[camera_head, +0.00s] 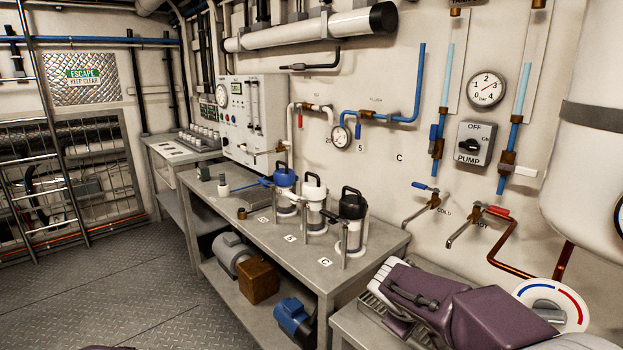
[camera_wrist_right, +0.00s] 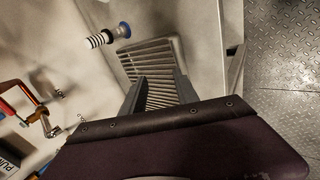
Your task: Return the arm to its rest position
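My right arm (camera_head: 450,305), with purple covers, reaches in from the lower right over the side counter. In the right wrist view my right gripper (camera_wrist_right: 159,84) has its two grey fingers apart with nothing between them. It points down at a slatted drain grate (camera_wrist_right: 152,50). The grate (camera_head: 370,306) shows partly in the head view, beside and under the arm. The height of the fingertips above the grate is hard to tell. My left gripper is not in view.
Cold (camera_head: 421,205) and hot (camera_head: 477,226) taps jut from the wall above the counter. A white tank (camera_head: 590,150) hangs at right. Blue, white and black-topped canisters (camera_head: 351,228) stand on the bench (camera_head: 262,250). A ribbed cylinder (camera_wrist_right: 108,37) is near the grate. Floor (camera_head: 120,290) is clear at left.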

